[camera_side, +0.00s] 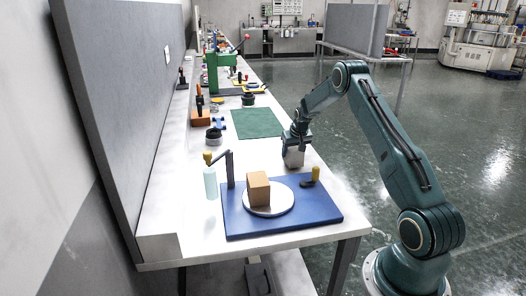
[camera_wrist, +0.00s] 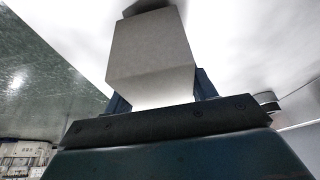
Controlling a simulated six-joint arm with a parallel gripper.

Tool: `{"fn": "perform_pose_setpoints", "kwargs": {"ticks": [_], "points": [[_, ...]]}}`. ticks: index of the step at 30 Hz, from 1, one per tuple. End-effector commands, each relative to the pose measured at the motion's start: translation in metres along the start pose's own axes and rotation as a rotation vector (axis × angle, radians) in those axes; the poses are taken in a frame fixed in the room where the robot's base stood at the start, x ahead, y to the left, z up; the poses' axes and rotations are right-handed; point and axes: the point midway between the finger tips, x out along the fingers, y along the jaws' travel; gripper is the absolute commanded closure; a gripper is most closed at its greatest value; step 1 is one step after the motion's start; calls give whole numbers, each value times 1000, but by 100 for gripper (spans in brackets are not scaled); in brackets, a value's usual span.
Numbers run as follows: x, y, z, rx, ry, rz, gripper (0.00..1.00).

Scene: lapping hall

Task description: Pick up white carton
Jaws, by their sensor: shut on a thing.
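The white carton (camera_side: 293,158) is a small pale grey-white box near the right edge of the long white bench. My gripper (camera_side: 296,142) comes down on it from above and is shut on it. In the wrist view the carton (camera_wrist: 150,48) fills the upper middle, with a blue finger of my gripper (camera_wrist: 160,90) on each side. The fingers are partly hidden by the carton and the dark gripper body. A dark patch shows at the carton's far end. I cannot tell whether its underside touches the bench.
In front is a blue board (camera_side: 318,210) with a round white plate (camera_side: 284,205), a brown box (camera_side: 258,187) and a dark crank post (camera_side: 230,168). A green mat (camera_side: 257,123) lies behind. A pale bottle (camera_side: 210,183) stands left. A grey partition (camera_side: 130,110) lines the left side.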

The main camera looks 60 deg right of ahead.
Motion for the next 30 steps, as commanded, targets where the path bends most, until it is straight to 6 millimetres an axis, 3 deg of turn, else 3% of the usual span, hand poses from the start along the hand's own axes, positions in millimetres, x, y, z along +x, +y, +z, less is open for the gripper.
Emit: {"fn": "perform_pose_setpoints", "kwargs": {"ticks": [8,24,30], "points": [[-37,0,-16,0,5,0,70],[-140,0,-59,1,4,-1,70],[-165,0,-69,1,4,-1,70]]}}
